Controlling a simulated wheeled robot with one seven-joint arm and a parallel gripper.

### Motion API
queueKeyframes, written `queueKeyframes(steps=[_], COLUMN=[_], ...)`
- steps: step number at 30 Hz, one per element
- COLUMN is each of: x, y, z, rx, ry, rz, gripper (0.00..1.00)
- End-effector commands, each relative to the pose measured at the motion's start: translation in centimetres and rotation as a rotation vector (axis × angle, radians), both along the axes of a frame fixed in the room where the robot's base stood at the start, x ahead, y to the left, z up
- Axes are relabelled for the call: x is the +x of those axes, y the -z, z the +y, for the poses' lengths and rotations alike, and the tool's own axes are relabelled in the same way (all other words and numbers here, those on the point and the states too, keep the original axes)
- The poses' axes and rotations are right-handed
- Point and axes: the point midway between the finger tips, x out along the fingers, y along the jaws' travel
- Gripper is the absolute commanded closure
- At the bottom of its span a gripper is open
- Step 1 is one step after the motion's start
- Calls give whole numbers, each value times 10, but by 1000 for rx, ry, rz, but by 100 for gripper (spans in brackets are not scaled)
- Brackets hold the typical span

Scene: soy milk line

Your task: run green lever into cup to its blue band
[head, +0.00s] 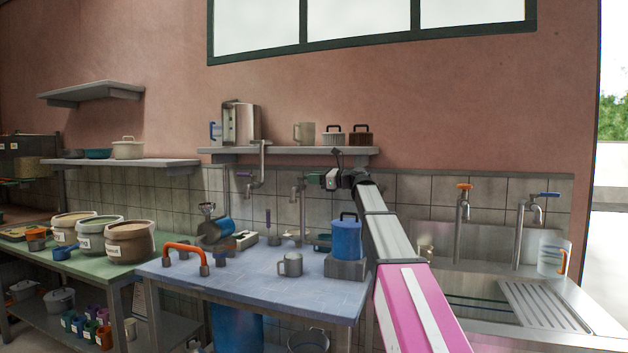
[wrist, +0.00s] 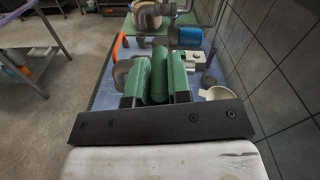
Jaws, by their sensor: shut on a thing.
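The lever also shows at the jaw tip in the head view (head: 314,177). A grey mug (head: 290,265) stands upright on the table, below and in front of the tap. No blue band or fill level can be made out on it. I cannot tell whether anything flows from the spout.
A blue lidded canister (head: 347,239) stands on a grey block to the right of the mug. An orange arched handle (head: 186,249) rises at the table's left. A second tap with a purple lever (head: 245,175) is further left. A shelf (head: 288,151) with jars hangs above.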

Motion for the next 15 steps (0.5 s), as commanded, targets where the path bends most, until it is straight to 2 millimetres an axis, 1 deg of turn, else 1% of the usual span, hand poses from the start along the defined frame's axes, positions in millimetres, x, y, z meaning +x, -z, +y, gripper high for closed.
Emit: queueKeyframes(steps=[3,4,5,6,15], x=[0,0,0,0,0], y=[1,1,1,0,0], z=[0,0,0,0,-1], rx=[-1,-1,-1,-1,1], ry=[-1,-1,-1,-1,1], rz=[0,0,0,0,1], gripper=[100,79,69,57,57])
